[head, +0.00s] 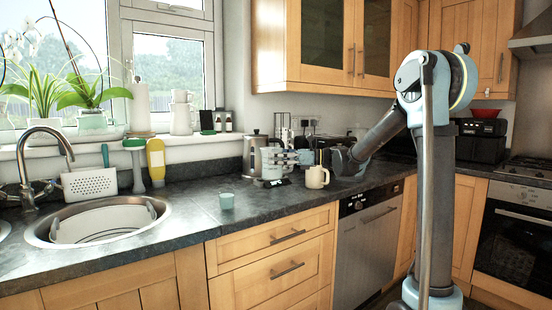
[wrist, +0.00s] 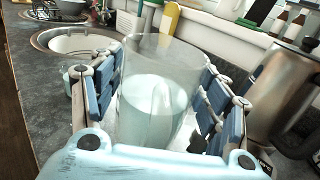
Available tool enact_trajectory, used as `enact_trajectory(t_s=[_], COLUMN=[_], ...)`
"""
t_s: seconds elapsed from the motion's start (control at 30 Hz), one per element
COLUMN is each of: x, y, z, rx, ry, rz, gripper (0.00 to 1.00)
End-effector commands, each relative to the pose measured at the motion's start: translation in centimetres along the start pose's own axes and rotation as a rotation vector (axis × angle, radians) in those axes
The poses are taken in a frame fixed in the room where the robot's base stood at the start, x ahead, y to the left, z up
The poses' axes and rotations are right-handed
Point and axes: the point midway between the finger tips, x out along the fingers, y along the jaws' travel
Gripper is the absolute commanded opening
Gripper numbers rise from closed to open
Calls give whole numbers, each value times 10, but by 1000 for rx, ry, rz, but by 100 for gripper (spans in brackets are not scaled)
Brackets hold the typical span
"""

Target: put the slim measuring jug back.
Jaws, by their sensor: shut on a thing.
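A slim, clear jug (wrist: 157,95) with a bluish lower part stands between the fingers of my gripper (wrist: 160,100) in the wrist view. The blue-padded fingers flank it on both sides, and my gripper is shut on it. The jug looks roughly upright. In the head view my gripper (head: 284,157) is over the counter, in front of the kettle, and the jug (head: 270,165) shows small and pale at the fingertips. I cannot tell whether its base touches the counter.
A metal kettle (head: 253,152) is close behind my gripper; it fills the right of the wrist view (wrist: 285,95). A cream mug (head: 317,177) stands right of the fingers. A small pale-blue cup (head: 227,201) is nearer the round sink (head: 62,238). The counter between cup and sink is clear.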

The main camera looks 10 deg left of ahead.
Motion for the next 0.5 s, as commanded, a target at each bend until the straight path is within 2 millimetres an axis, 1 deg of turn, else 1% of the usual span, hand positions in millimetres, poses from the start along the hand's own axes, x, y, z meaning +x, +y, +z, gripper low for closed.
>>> enact_trajectory(t_s=[0.2, 0.5], x=[8, 10], y=[3, 5], z=[-18, -44], rx=[0, 0], ry=[-1, -1], rz=[10, 12], gripper=[26, 26])
